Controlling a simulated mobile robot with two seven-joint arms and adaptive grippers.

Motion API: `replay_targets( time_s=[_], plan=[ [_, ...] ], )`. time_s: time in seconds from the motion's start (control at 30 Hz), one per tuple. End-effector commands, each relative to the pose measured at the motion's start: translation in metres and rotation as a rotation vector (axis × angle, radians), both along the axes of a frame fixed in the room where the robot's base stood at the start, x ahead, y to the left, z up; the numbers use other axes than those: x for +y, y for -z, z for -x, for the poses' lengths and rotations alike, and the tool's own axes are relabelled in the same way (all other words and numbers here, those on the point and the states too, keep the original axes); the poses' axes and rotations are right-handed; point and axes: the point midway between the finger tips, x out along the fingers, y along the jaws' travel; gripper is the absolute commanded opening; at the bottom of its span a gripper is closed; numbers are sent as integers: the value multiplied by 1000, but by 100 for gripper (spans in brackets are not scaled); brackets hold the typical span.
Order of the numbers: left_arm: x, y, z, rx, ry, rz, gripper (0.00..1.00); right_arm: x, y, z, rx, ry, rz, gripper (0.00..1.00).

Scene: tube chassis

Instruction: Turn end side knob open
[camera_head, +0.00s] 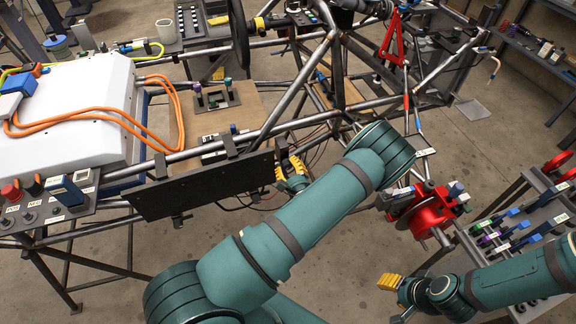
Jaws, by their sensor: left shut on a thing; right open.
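The black panel (205,187) hangs on the near side of the tube chassis. My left gripper (288,171), with yellow finger pads, is at the panel's right end, partly behind my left arm. It is shut on a small part there, which looks to be the end side knob; the fingers hide it, so its turn angle cannot be told. My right gripper (389,284) is open and empty over the floor at the lower right, well away from the panel.
A white box (75,110) with orange cables (110,118) sits on the chassis at the left. A rack of coloured handles (515,225) stands at the far right.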

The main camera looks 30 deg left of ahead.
Motion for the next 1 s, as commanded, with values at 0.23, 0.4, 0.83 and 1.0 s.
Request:
replay_targets(
  time_s=[0.23, 0.4, 0.83, 1.0],
  plan=[
    [0, 2, 0, -185, 0, 144, 0, 0, 2, 0, 1, 0, 0, 47],
    [0, 1, 0, -303, -1, 231, 0, 0, 4, 1, 2, -2, 0, 47],
    [0, 1, 0, -499, 0, 379, 0, 1, 9, 3, 6, -6, -2, 47],
    [0, 1, 0, -529, 0, 402, 0, 1, 10, 3, 7, -6, -2, 47]
  ],
)
